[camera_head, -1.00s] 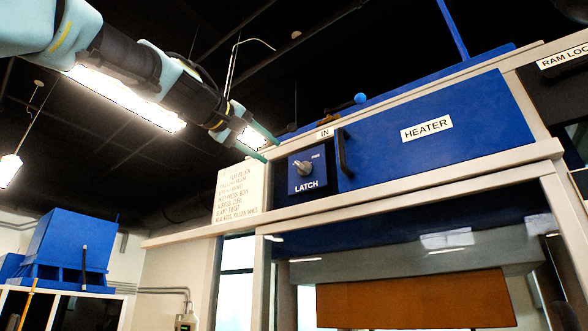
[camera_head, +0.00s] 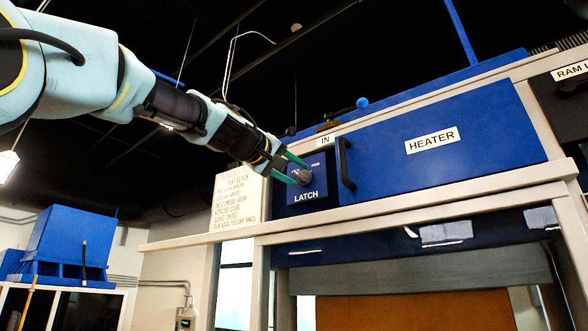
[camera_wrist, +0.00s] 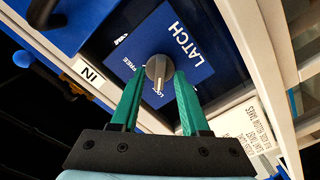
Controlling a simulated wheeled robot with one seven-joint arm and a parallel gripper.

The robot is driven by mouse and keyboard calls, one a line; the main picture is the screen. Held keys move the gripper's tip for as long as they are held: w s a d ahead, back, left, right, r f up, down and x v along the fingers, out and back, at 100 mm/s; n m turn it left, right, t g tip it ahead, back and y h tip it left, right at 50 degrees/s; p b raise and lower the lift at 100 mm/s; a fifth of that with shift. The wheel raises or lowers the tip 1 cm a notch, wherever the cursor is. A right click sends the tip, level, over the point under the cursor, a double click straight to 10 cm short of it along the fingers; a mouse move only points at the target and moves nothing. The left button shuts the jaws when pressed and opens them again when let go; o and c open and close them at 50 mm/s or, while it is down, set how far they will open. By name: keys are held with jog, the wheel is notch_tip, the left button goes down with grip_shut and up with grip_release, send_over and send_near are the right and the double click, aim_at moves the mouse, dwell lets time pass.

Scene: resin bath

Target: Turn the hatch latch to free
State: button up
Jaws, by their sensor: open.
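The latch is a grey metal knob (camera_wrist: 159,68) on a blue square plate (camera_head: 308,194) lettered LATCH, left of the hatch handle. In the wrist view the plate carries the words FREE and LOCK, and the knob's narrow end points toward LOCK, whose lettering it partly covers. My gripper (camera_head: 300,172) has reached the plate from the left. Its two green fingers (camera_wrist: 158,78) are open, one on each side of the knob, with a small gap seeming to show at each side. Whether the fingertips touch the knob is unclear.
The blue HEATER hatch (camera_head: 455,115) has a black bar handle (camera_head: 345,163) close right of the plate. A white instruction sign (camera_head: 237,198) stands left of it. A pale frame rail (camera_head: 400,203) runs below. A blue-ended lever (camera_head: 361,103) rises above.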

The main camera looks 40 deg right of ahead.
jog(key=shift+c, duration=0.4)
grip_shut()
dwell(0.4)
jog(key=m+b, duration=0.2)
jog(key=shift+f+m+b, duration=0.2)
jog(key=shift+m+b, duration=0.15)
jog(key=shift+m, duration=0.05)
jog(key=m+b, duration=0.3)
jog(key=m, duration=0.2)
jog(key=m+b, duration=0.2)
jog(key=m, duration=0.2)
jog(key=shift+r+m, duration=0.1)
jog(key=shift+m, duration=0.3)
jog(key=m+b, duration=0.1)
jog(key=m, duration=0.4)
jog(key=shift+s+r, duration=0.1)
jog(key=shift+m, duration=0.3)
